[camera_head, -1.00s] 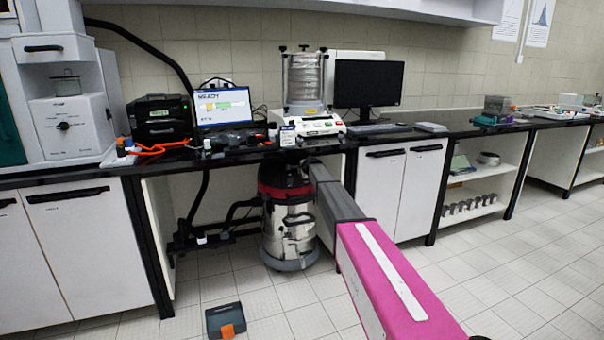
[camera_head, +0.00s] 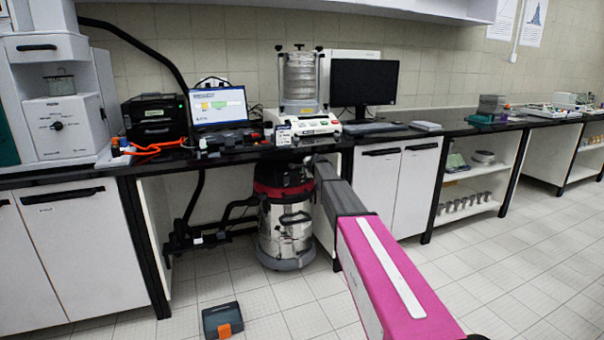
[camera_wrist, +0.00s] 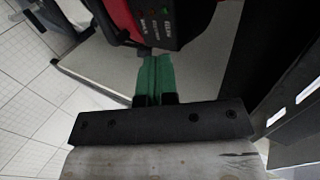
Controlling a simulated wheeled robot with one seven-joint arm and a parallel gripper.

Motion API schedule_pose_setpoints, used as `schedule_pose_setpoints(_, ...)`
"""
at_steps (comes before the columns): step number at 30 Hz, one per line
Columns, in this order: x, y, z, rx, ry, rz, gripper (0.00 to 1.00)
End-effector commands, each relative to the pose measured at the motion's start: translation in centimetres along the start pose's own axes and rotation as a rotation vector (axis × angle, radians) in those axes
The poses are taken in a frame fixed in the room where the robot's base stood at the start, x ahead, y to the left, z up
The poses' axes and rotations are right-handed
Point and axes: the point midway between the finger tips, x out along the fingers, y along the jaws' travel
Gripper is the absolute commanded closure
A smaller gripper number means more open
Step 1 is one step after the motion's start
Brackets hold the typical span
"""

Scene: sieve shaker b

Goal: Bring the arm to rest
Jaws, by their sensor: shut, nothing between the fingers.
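My gripper (camera_wrist: 154,60) shows in the wrist view with its two green fingers together and nothing between them. In that view the fingers point at the red and black head of a vacuum cleaner (camera_wrist: 185,25); I cannot tell whether they touch it. In the head view my pink and grey arm reaches forward from the lower right to just below the counter edge. My gripper is hidden there, near the steel vacuum cleaner (camera_head: 286,225) under the counter.
A black counter (camera_head: 455,130) runs across the scene. On it are a sieve shaker (camera_head: 300,85), a monitor (camera_head: 364,83), a laptop (camera_head: 218,106) and a printer (camera_head: 155,118). A dark box (camera_head: 222,321) with an orange latch lies on the floor. The tiled floor at right is clear.

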Motion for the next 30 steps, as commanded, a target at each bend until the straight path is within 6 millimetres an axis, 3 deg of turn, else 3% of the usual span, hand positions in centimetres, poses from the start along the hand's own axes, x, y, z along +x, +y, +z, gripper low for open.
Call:
schedule_pose_setpoints(5, -2.2, 1.1, 0.2, -0.02, -0.002, 0.015, 1.0)
schedule_pose_setpoints(8, -3.8, 4.2, 1.0, -0.082, -0.013, 0.064, 1.0)
schedule_pose_setpoints(14, -9.6, 15.2, 3.4, -0.324, -0.072, 0.248, 1.0)
schedule_pose_setpoints(20, -16.8, 25.9, 5.7, -0.576, -0.177, 0.443, 1.0)
schedule_pose_setpoints(24, -22.7, 32.8, 7.3, -0.743, -0.275, 0.575, 1.0)
schedule_pose_setpoints(30, -31.8, 41.3, 9.3, -0.957, -0.448, 0.75, 1.0)
